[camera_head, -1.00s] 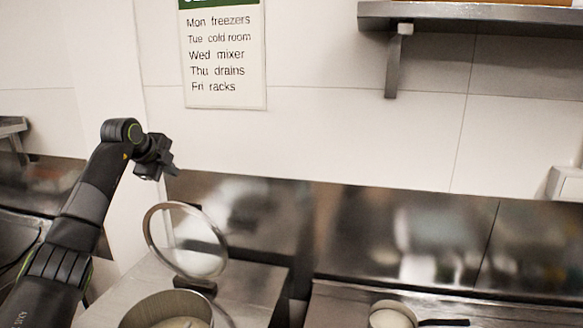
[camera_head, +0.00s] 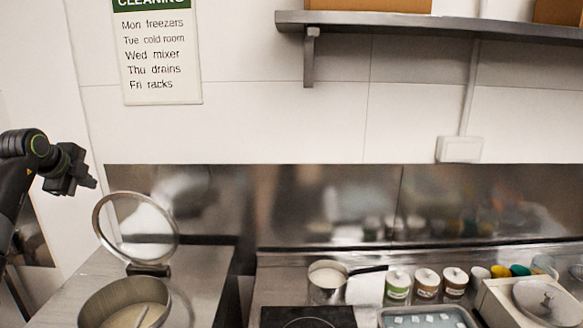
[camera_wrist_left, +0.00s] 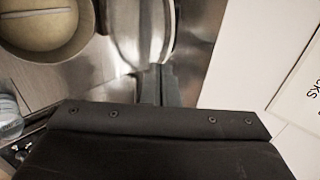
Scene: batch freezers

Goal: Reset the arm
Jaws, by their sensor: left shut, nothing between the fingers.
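My left gripper (camera_head: 88,181) is at the left edge of the head view, raised above the batch freezer and left of its open round lid (camera_head: 137,228). It is shut and empty. In the left wrist view its fingers (camera_wrist_left: 159,78) are together, with the lid's rim (camera_wrist_left: 143,30) beyond them. The freezer's round bowl (camera_head: 124,302) stands open with pale mix inside; it also shows at the top left of the left wrist view (camera_wrist_left: 83,38). My right gripper is in neither view.
A pot (camera_head: 328,282) with a dark handle stands on the counter to the right, with several labelled jars (camera_head: 427,284) beside it. A scale (camera_head: 540,300) is at the far right. A wall shelf (camera_head: 430,24) runs above. A cleaning sign (camera_head: 158,55) hangs on the wall.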

